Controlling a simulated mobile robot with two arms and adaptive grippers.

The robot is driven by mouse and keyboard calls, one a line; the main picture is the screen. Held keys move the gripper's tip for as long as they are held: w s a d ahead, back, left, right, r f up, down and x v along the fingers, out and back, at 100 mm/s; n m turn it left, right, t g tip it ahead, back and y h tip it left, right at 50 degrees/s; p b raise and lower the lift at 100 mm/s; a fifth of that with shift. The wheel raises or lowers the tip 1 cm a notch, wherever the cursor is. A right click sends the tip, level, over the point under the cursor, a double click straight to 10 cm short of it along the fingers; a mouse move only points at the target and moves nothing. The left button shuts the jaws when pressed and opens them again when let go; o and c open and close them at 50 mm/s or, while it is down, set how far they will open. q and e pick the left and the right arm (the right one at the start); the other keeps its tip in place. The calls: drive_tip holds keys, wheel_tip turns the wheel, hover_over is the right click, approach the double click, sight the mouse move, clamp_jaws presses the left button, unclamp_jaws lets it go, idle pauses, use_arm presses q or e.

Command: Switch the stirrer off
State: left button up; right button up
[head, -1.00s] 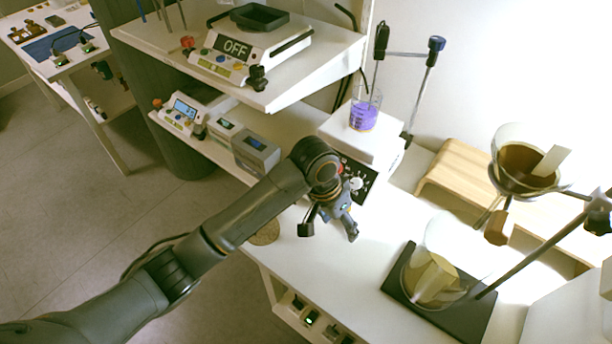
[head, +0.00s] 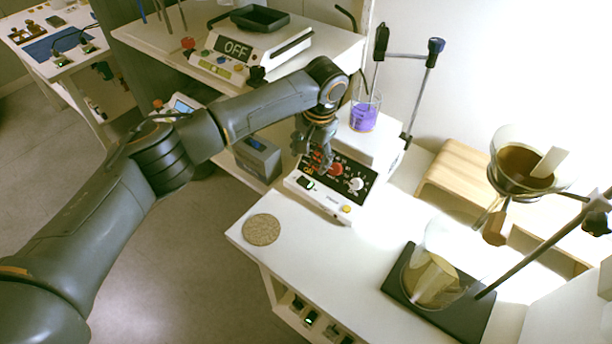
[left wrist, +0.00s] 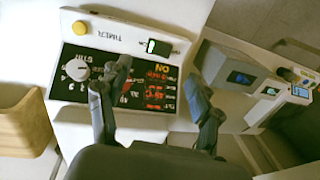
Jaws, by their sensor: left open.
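The stirrer (head: 376,152) is a white unit with a black sloped front panel, and a beaker of purple liquid (head: 364,116) stands on top. The panel has a red knob (head: 336,170), a white knob (head: 355,184) and a small green-lit switch (head: 308,183). My left gripper (head: 316,162) is over the left part of the panel, fingers apart and empty. In the left wrist view, the gripper (left wrist: 160,95) partly covers the panel; contact cannot be told. The right gripper is out of view.
Grey boxes (head: 257,155) stand on the shelf below. A clamp stand rises behind the stirrer. Glassware on a black base (head: 470,312) stands at right. A round cork mat (head: 262,229) lies on the bench.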

sight(305, 183)
use_arm(q)
drive_tip(key=f, duration=0.6)
drive_tip(key=a+f, duration=0.1)
drive_tip(key=f, duration=0.1)
drive_tip(key=shift+w+f, duration=0.35)
drive_tip(key=shift+f, duration=0.05)
